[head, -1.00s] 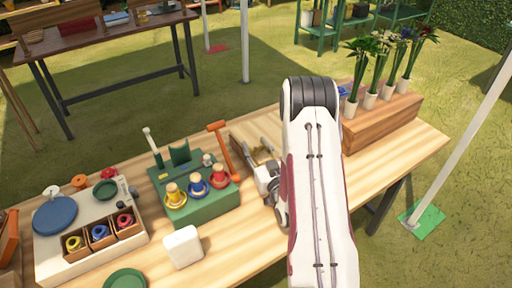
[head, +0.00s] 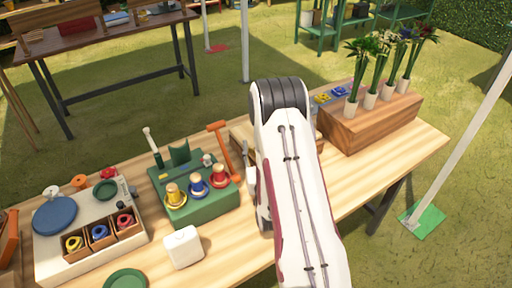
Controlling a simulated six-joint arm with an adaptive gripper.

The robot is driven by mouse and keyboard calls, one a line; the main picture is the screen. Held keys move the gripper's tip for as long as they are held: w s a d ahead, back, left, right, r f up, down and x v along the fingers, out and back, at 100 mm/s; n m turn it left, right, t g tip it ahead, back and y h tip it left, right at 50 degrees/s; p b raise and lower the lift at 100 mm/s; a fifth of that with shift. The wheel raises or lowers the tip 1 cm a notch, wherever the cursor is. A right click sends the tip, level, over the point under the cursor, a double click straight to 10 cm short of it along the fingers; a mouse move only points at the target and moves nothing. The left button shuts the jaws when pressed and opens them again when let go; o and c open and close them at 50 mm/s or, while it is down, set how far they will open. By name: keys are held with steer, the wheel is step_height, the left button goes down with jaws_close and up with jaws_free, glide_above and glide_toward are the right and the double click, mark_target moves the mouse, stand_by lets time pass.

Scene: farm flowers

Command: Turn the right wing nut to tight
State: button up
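I cannot make out the right wing nut. A pale wooden board (head: 241,132) lies on the table behind my arm, and most of it is hidden by the arm. My gripper is almost wholly hidden behind the white arm; only a narrow grey part (head: 250,176) shows at the arm's left edge, beside the board's near left side. Its fingertips are out of sight, so I cannot see whether it is open or touches anything.
A white box (head: 183,248) sits in front. A wooden planter (head: 370,123) with flowers is at right.

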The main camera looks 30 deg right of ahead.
steer(key=shift+r, duration=0.15)
steer(key=o, duration=1.1)
steer(key=shift+s, duration=0.1)
steer(key=shift+s+a, duration=0.3)
steer(key=shift+s, duration=0.3)
steer(key=shift+v, duration=3.05)
